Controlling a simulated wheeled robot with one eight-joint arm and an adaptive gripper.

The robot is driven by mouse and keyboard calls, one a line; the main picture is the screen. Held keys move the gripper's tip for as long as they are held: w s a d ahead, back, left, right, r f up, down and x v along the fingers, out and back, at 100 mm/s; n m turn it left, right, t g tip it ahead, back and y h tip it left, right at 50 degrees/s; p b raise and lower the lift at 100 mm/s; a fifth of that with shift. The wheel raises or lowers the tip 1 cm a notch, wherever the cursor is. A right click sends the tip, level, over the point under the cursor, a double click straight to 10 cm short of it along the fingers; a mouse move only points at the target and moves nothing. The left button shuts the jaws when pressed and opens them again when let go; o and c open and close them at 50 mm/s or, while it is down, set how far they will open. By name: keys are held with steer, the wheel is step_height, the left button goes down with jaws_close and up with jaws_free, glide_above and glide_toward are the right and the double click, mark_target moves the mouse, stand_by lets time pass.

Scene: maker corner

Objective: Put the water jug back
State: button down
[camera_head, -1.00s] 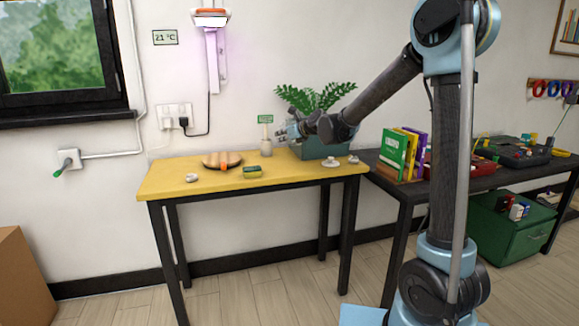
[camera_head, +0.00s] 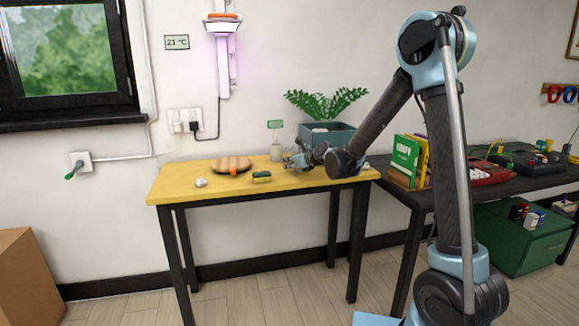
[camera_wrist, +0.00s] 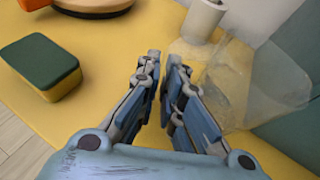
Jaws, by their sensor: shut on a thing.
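The water jug (camera_wrist: 262,88) is clear and see-through. In the wrist view it is right of my fingers, over the yellow table (camera_wrist: 95,125) and beside a teal planter (camera_wrist: 300,125). My gripper (camera_wrist: 166,62) has its fingers close together, shut at the jug's near side; the exact place of the hold is hard to see through the clear wall. In the head view my gripper (camera_head: 292,160) is low over the yellow table (camera_head: 190,185), in front of the planter (camera_head: 345,135). The jug is hard to make out there.
A sponge (camera_head: 261,177), a round wooden board (camera_head: 226,163) with an orange thing (camera_head: 234,171), and a small white item (camera_head: 200,182) lie left of my gripper. A white pot with a label (camera_head: 277,152) stands close behind. Books (camera_head: 405,160) stand on the dark table at right.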

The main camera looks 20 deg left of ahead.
steer(key=shift+f, duration=0.15)
steer(key=c, duration=1.8)
jaws_free()
steer(key=shift+o, duration=0.2)
steer(key=v, duration=1.2)
steer(key=shift+d, duration=0.1)
steer(key=s+d+f+n+g+h, duration=0.15)
steer(key=s+d+n, duration=0.25)
steer(key=d, duration=0.4)
steer(key=s+d+f+n+h, duration=0.15)
steer(key=s+d+n, duration=0.3)
steer(key=d, duration=0.45)
steer(key=s+d+f+n+g+h, duration=0.1)
steer(key=s+d+n+h, duration=0.3)
steer(key=d, duration=0.4)
steer(key=s+d+f+n+g+h, duration=0.1)
steer(key=s+d+f+n, duration=0.3)
steer(key=s+d, duration=0.5)
steer(key=s+d+f+n+g+h, duration=0.2)
steer(key=s+d+f+n, duration=0.3)
steer(key=s+d+n, duration=0.3)
steer(key=s+d+h, duration=0.1)
steer(key=s, duration=0.1)
steer(key=shift+s+d, duration=0.25)
